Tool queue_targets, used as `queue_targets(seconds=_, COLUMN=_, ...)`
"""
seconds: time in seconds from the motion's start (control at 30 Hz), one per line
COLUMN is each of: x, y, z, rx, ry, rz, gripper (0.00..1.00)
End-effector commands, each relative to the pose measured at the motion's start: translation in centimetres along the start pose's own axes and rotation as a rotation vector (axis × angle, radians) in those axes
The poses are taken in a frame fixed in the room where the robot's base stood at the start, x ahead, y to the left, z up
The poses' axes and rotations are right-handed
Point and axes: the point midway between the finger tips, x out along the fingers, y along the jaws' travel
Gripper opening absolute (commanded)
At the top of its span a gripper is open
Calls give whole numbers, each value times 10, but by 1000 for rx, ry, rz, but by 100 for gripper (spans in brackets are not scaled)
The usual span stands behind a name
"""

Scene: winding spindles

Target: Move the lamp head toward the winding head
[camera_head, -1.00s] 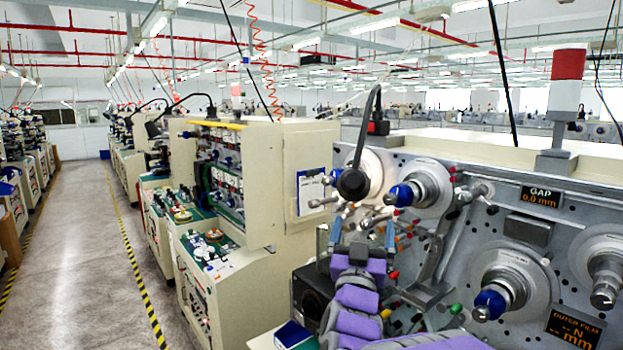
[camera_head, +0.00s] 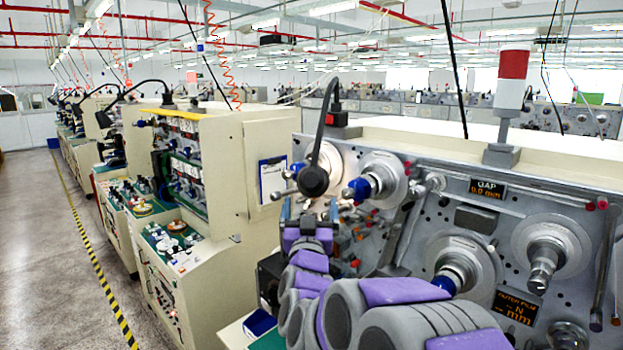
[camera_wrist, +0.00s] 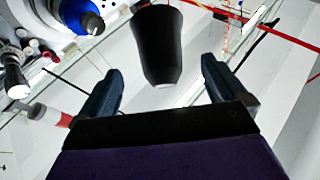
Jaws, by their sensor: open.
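The black lamp head (camera_head: 313,180) hangs from a curved black gooseneck in front of the machine panel. In the wrist view the lamp head (camera_wrist: 157,45) shows between my two fingers, with a gap on each side. My gripper (camera_head: 309,208) is open and sits just below the lamp head, fingers pointing up. Contact with the lamp head is not visible. A blue-tipped spindle (camera_head: 370,185) on a round metal hub, possibly the winding head, is right of the lamp head. It also shows at upper left in the wrist view (camera_wrist: 80,18).
The lamp's base (camera_head: 337,122) stands on the machine's top edge. A cream cabinet (camera_head: 240,165) stands on the left. The aisle floor (camera_head: 50,260) is clear at far left.

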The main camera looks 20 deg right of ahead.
Motion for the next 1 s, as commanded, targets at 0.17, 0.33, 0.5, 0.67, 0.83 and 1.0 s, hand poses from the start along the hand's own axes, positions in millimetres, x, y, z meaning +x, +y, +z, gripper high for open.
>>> queue_targets(seconds=0.17, x=32, y=1, z=-1, rx=0, ry=-2, rz=2, gripper=98)
queue_targets(seconds=0.33, x=58, y=1, z=-2, rx=1, ry=1, rz=2, gripper=98)
queue_targets(seconds=0.5, x=76, y=0, z=-1, rx=1, ry=-1, rz=1, gripper=98)
queue_targets(seconds=0.67, x=85, y=1, z=-2, rx=1, ry=1, rz=1, gripper=98)
queue_targets(seconds=0.83, x=88, y=1, z=-2, rx=1, ry=2, rz=1, gripper=98)
queue_targets(seconds=1.0, x=87, y=1, z=-2, rx=1, ry=2, rz=0, gripper=98)
